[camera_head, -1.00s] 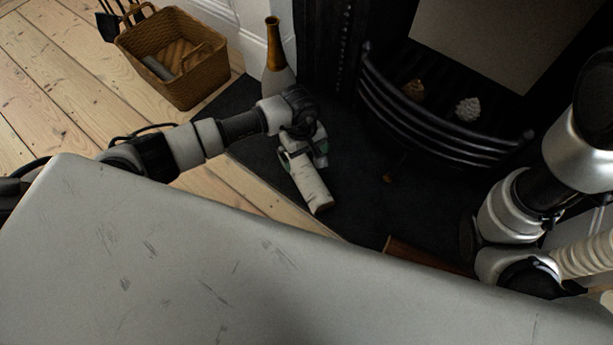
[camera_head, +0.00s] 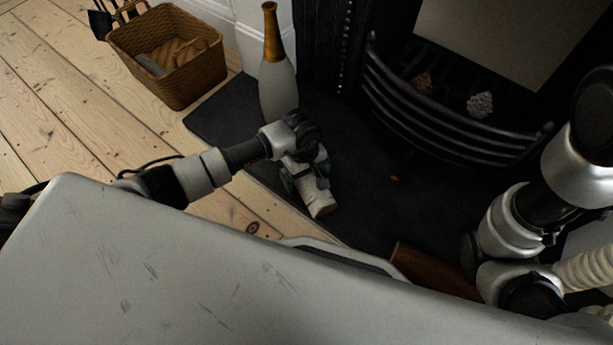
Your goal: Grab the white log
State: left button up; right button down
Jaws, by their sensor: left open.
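The white log (camera_head: 319,203) lies on the dark hearth in front of the fireplace. Only its lower end shows clearly; the rest is covered by my left gripper. My left gripper (camera_head: 306,184) reaches down over the log from above, with its open fingers at the log's sides. I cannot tell whether the fingers touch it. My right arm shows at the right edge, but its gripper is out of view.
A brown log (camera_head: 430,267) lies on the hearth at lower right. A grey vase with a golden neck (camera_head: 277,82) stands behind my left arm. A wicker basket (camera_head: 185,80) is at upper left. A curved black grate (camera_head: 450,138) fronts the fireplace.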

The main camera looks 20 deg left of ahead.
pick_arm(q)
jog(key=c, duration=1.2)
jog(key=shift+r, duration=0.1)
